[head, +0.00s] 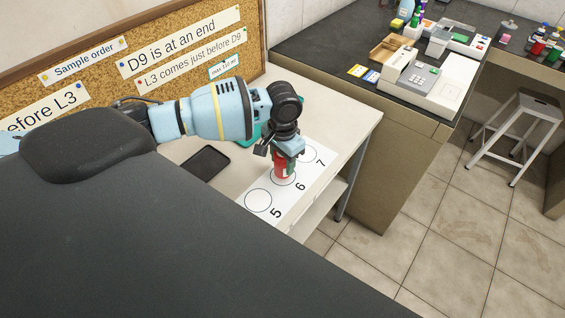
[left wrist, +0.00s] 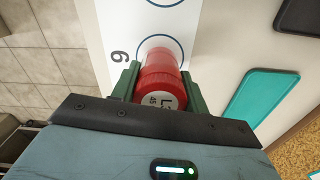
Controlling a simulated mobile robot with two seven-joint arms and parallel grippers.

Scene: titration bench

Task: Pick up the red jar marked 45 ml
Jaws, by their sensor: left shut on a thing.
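The red jar (head: 281,166) is at the circle marked 6 on the white numbered strip (head: 240,212) in the head view. In the left wrist view the red jar (left wrist: 160,75) shows a pale lid label that reads in part "L" and "45". My left gripper (head: 283,160) points down over the jar. Its green fingers stand on both sides of the jar in the left wrist view (left wrist: 157,88), shut on it. I cannot tell whether the jar's base touches the strip. My right gripper is not in view.
A black tray (head: 205,163) lies on the pale table left of the strip. A teal tray (left wrist: 262,98) lies beside the strip. A corkboard (head: 180,80) with notes stands behind. Circles 5 and 7 look empty. A dark bench (head: 320,45) with instruments is at the right.

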